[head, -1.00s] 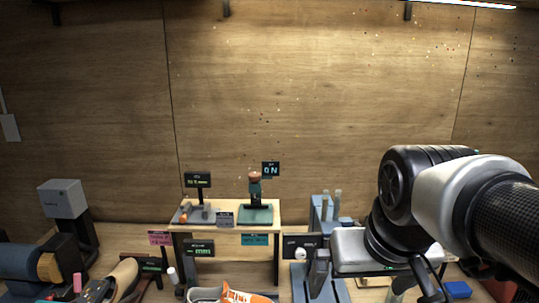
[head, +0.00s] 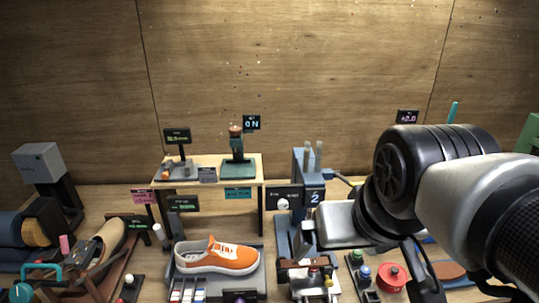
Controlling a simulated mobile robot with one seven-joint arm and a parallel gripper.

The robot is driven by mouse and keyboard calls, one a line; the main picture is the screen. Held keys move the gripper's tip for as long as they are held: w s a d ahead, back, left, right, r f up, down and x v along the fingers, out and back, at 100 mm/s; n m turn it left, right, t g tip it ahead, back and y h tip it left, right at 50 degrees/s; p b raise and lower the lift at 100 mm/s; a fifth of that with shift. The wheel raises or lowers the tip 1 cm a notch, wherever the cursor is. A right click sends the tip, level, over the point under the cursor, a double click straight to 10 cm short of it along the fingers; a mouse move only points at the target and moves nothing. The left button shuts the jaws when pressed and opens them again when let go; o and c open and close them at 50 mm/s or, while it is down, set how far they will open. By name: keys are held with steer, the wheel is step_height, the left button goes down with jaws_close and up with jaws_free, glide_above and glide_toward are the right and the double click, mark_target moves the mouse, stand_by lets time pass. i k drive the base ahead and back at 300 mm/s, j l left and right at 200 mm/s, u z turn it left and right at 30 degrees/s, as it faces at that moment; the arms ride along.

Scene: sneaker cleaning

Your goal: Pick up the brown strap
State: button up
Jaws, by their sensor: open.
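A brown band that looks like the strap (head: 306,264) lies across the top of a small clamp-like stand at the front, right of the orange sneaker (head: 222,257). It is small in the picture, and I cannot tell how it is fastened. My gripper (head: 424,284) is at the lower right, below my black and silver wrist. Its dark fingers are partly seen. It is open, to the right of the brown band and apart from it. My arm hides part of the bench behind it.
A wooden shelf (head: 249,186) with small devices stands behind the sneaker. A blue-grey stand (head: 308,190) marked 2 is behind the brown band. A red spool (head: 391,277) sits between the band and my gripper. A brown rack (head: 103,268) is at left.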

mark_target(319, 261)
steer(key=k+j+z, duration=0.15)
steer(key=j+z, duration=0.25)
steer(key=k+j+z, duration=0.15)
steer(key=z, duration=0.2)
steer(key=k+j+z, duration=0.2)
steer(key=z, duration=0.2)
steer(key=k+l, duration=0.05)
steer(key=k, duration=0.05)
